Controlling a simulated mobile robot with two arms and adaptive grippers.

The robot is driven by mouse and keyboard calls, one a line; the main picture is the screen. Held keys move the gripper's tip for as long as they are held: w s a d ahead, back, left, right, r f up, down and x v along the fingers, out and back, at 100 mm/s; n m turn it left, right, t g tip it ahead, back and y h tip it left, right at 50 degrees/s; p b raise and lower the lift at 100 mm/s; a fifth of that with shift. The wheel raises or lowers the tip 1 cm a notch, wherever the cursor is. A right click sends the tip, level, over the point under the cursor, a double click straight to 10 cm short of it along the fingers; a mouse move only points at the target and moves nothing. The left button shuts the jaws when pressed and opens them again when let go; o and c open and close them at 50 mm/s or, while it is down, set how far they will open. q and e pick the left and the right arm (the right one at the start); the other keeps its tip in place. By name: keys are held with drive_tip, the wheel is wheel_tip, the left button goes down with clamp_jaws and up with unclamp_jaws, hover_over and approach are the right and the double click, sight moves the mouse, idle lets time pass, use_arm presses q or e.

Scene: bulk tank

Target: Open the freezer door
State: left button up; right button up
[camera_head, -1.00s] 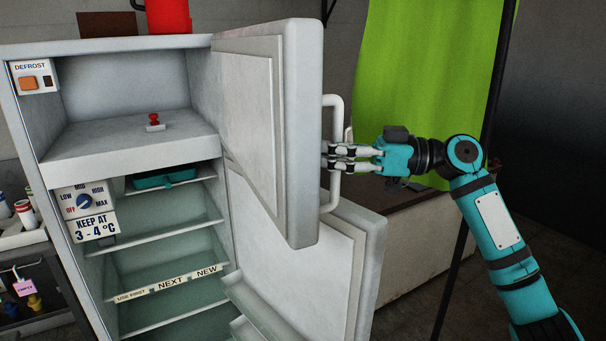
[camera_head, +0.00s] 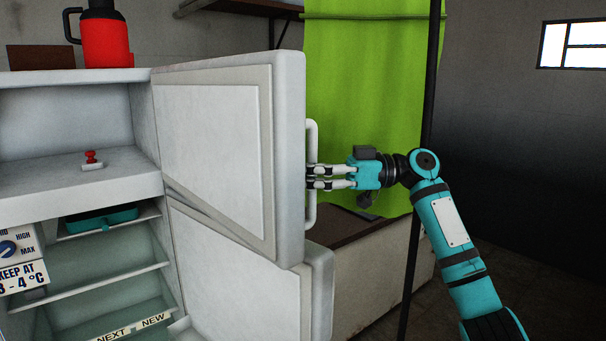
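The freezer door (camera_head: 212,140) is the upper door of the white fridge, and it stands swung wide open to the right, its inner face toward me. Its white bar handle (camera_head: 312,212) is on the outer side, at the door's free edge. My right gripper (camera_head: 312,177) is at the handle, its two fingers close together around the bar; the fingertips are partly hidden by the door edge. The freezer compartment (camera_head: 65,125) is open to view, with a red-topped stamp-like object (camera_head: 91,160) on its floor. My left gripper is not in view.
The lower fridge door (camera_head: 245,275) is also open, below the freezer door. A red jug (camera_head: 107,42) stands on top of the fridge. A green curtain (camera_head: 372,90), a dark pole (camera_head: 424,120) and a low worn counter (camera_head: 365,275) are behind my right arm.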

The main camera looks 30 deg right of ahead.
drive_tip(key=o, duration=0.4)
drive_tip(key=shift+s+d, duration=0.25)
drive_tip(key=shift+o, duration=1.4)
drive_tip(key=shift+r, duration=0.1)
drive_tip(key=v, duration=1.2)
